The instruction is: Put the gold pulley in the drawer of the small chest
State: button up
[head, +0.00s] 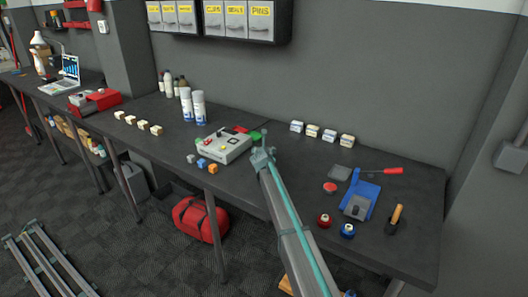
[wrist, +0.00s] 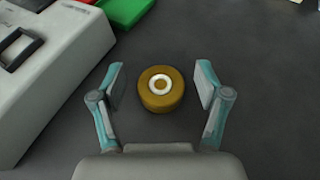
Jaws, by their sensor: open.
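The gold pulley (wrist: 160,98) is a round, thick disc with a pale ring around its centre hole. It lies flat on the dark bench top in the wrist view. My gripper (wrist: 160,78) is open, with one teal-edged finger on each side of the pulley and a gap on both sides. In the head view my gripper (head: 262,157) is over the middle of the bench, and the pulley cannot be made out there. I cannot tell for sure which thing is the small chest; a red and grey box (head: 93,101) sits at the far left bench.
A pale control box (head: 223,146) stands just left of my gripper, with a green block (wrist: 128,10) behind the pulley. Two spray cans (head: 198,106) stand behind. A blue dustpan-like piece (head: 362,194) and small items lie right. Labelled bins (head: 225,18) hang on the wall.

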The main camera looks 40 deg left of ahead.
jog(key=b+v, duration=0.2)
jog(key=v, duration=0.9)
jog(key=shift+d+f, duration=0.1)
jog(key=shift+f, duration=0.1)
jog(key=shift+o, duration=0.5)
jog(key=shift+s+d+r, duration=0.25)
jog(key=shift+s+r, duration=0.1)
